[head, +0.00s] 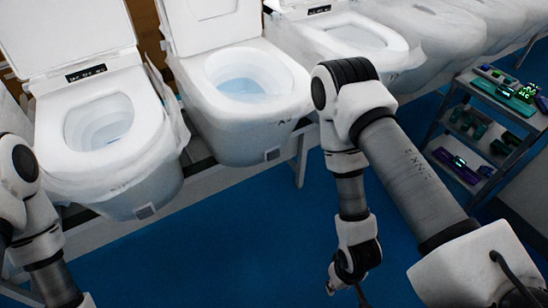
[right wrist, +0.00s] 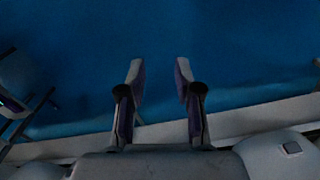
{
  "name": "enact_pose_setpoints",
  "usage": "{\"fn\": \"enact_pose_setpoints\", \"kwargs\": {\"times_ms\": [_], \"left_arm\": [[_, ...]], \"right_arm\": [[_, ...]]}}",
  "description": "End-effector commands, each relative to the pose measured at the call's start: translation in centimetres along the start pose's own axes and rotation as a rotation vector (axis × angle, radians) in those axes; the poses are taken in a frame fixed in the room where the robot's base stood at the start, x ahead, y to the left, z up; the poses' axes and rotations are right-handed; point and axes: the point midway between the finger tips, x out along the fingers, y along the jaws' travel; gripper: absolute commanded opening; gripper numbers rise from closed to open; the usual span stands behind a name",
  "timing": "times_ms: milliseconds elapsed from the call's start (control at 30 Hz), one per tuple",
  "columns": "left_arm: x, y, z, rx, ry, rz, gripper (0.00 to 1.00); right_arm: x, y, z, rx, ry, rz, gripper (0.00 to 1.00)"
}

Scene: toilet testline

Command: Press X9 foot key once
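Two open white toilets face me in the head view, the left one (head: 60,140) and the middle one (head: 215,115). Each has a small grey square foot key low on its front: the left key (head: 145,211) and the middle key (head: 272,154). I cannot read which toilet is X9. A dark square key (right wrist: 291,147) on a white toilet also shows at the lower right of the right wrist view. My right gripper (head: 343,284) hangs over the blue floor, apart from the toilets; its fingers (right wrist: 158,75) are spread and empty. My left gripper is out of view.
A third open toilet (head: 345,35) and plastic-covered ones (head: 435,35) continue the row on a grey rail (head: 110,232). A shelf cart (head: 480,130) with green and purple devices stands at the right. The blue floor (head: 250,240) before the row is clear.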

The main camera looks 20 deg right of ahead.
Motion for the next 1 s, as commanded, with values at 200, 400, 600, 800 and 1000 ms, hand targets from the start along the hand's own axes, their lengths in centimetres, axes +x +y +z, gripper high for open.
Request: {"fn": "enact_pose_setpoints", "kwargs": {"times_ms": [200,400,600,800,1000], "left_arm": [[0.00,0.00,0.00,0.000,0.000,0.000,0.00],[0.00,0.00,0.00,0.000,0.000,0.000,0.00],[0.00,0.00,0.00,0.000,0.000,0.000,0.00],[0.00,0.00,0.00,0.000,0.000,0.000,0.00],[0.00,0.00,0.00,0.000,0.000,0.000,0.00]], "right_arm": [[0.00,0.00,0.00,0.000,0.000,0.000,0.00],[0.00,0.00,0.00,0.000,0.000,0.000,0.00],[0.00,0.00,0.00,0.000,0.000,0.000,0.00],[0.00,0.00,0.00,0.000,0.000,0.000,0.00],[0.00,0.00,0.00,0.000,0.000,0.000,0.00]]}}
